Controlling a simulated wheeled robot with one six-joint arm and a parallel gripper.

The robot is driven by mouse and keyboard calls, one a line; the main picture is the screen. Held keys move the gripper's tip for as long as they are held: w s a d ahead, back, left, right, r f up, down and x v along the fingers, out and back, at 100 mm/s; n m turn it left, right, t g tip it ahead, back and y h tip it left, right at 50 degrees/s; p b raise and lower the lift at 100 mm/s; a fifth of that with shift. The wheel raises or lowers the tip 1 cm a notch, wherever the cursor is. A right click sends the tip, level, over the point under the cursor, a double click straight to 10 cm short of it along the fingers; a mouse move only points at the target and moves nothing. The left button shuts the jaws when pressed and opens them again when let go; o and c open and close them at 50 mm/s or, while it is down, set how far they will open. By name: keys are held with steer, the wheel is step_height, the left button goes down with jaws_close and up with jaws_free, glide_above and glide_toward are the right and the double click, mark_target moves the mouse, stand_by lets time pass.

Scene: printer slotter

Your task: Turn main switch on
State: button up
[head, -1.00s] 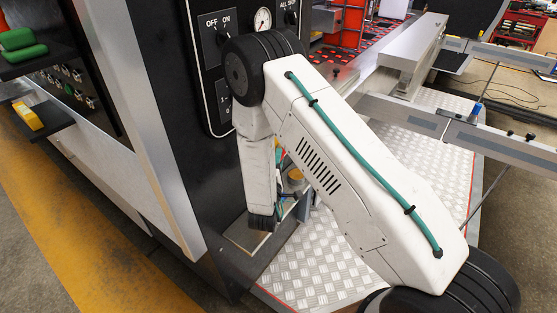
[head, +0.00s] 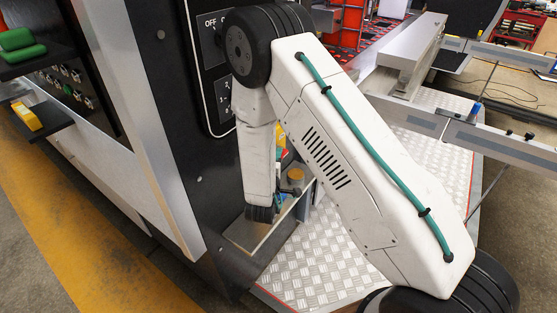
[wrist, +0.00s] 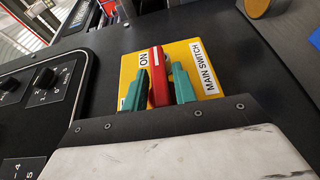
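The main switch has a red handle (wrist: 158,82) on a yellow plate (wrist: 205,84) marked ON and MAIN SWITCH, in the middle of the wrist view. My gripper (wrist: 160,76) has green fingers, one on each side of the red handle, over the plate. The fingers are very close to the handle; I cannot tell whether they press on it. The ON label is beside the handle's far end, at its left. In the head view my own arm hides most of the switch and gripper; only small patches of green and yellow show behind it.
A black panel with several knobs (wrist: 44,78) lies left of the switch in the wrist view. A round orange-yellow part (wrist: 257,7) is at the upper right. In the head view, a tread-plate floor (head: 320,255) and a long metal rail (head: 415,55) are to the right.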

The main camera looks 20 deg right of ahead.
steer(key=shift+a, duration=0.1)
steer(key=v, duration=0.8)
steer(key=shift+f, duration=0.1)
steer(key=shift+w, duration=0.1)
stand_by(0.3)
